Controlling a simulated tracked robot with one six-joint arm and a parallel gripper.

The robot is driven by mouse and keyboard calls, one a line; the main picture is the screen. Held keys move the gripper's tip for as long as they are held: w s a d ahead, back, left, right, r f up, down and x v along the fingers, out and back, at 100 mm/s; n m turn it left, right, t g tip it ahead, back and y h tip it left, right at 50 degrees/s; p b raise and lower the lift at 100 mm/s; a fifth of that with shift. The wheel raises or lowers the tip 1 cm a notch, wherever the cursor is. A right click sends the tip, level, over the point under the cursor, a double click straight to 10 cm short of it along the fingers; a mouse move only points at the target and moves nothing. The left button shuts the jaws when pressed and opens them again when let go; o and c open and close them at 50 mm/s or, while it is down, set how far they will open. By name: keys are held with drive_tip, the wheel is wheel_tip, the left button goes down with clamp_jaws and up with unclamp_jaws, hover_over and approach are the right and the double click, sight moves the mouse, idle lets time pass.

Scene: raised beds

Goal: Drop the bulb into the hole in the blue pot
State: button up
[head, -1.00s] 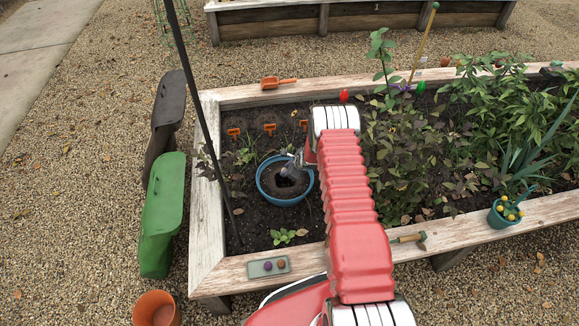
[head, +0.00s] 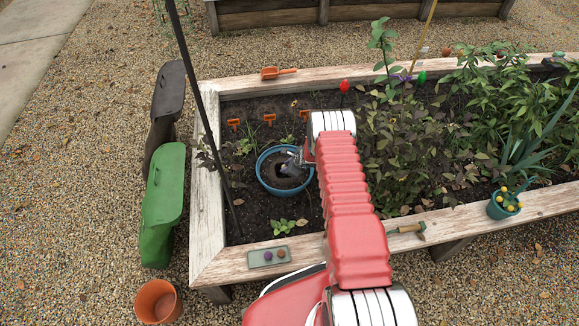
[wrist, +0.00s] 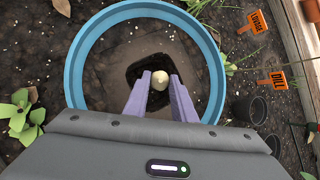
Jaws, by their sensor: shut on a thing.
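The blue pot (head: 262,183) stands in the soil at the left end of the raised bed, and its rim (wrist: 75,88) fills much of the wrist view. Soil inside it has a dark squarish hole (wrist: 190,93). My gripper (wrist: 160,80) is shut on a pale, cream bulb (wrist: 160,85) between its purple fingertips. In the wrist view the bulb lies in line with the hole. How high it is above the hole I cannot tell. In the head view my gripper (head: 290,162) is over the pot, and the bulb is too small to make out.
Orange labels (head: 269,118) stand behind the pot. Leafy plants (head: 410,150) fill the bed to the right. A dark pole (head: 205,110) rises left of the pot.

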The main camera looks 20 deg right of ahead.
drive_tip(key=o, duration=0.9)
drive_tip(key=shift+w, duration=0.1)
drive_tip(key=shift+r, duration=0.1)
drive_tip(key=shift+r, duration=5.95)
